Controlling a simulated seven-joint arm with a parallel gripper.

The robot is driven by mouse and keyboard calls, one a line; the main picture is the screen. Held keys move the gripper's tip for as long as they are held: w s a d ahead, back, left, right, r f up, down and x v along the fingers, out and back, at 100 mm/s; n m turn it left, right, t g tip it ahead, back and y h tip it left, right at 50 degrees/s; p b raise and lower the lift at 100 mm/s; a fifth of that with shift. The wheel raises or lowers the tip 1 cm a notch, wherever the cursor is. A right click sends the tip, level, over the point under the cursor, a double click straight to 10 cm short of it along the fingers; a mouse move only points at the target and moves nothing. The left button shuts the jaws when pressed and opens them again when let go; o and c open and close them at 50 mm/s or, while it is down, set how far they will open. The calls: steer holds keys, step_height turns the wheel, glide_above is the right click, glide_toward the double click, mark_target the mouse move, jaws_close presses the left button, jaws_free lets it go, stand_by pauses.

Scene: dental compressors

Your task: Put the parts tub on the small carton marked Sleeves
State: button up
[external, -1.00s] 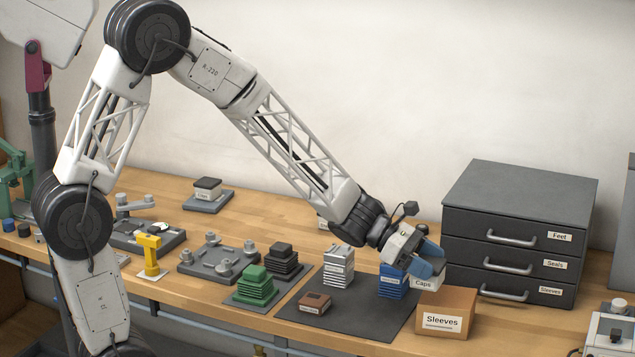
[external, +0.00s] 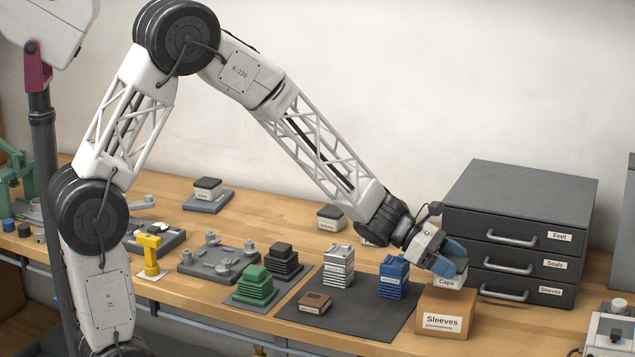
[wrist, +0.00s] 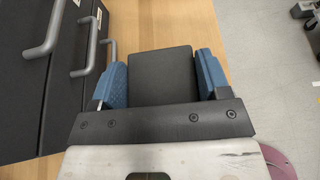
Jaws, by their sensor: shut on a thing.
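My gripper (external: 442,263) has blue fingers, which also show in the wrist view (wrist: 162,80). It is shut on a small tub marked Caps (external: 446,283), which I take for the parts tub; its dark top (wrist: 161,75) fills the space between the fingers. The brown carton marked Sleeves (external: 459,323) stands at the right front of the table. The tub is at the carton's top, over its back part in the external view; I cannot tell whether they touch. The carton is hidden in the wrist view.
A dark drawer cabinet (external: 520,210) with protruding handles stands close behind and right of the carton. A dark mat (external: 365,318) to the left bears a blue stack (external: 393,278), a grey stack (external: 338,266) and a brown block (external: 314,303). The table's front edge is near.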

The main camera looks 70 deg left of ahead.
mark_target(464, 281)
steer(key=shift+f, duration=1.55)
steer(key=shift+f, duration=0.1)
steer(key=o, duration=1)
steer(key=v, duration=1.2)
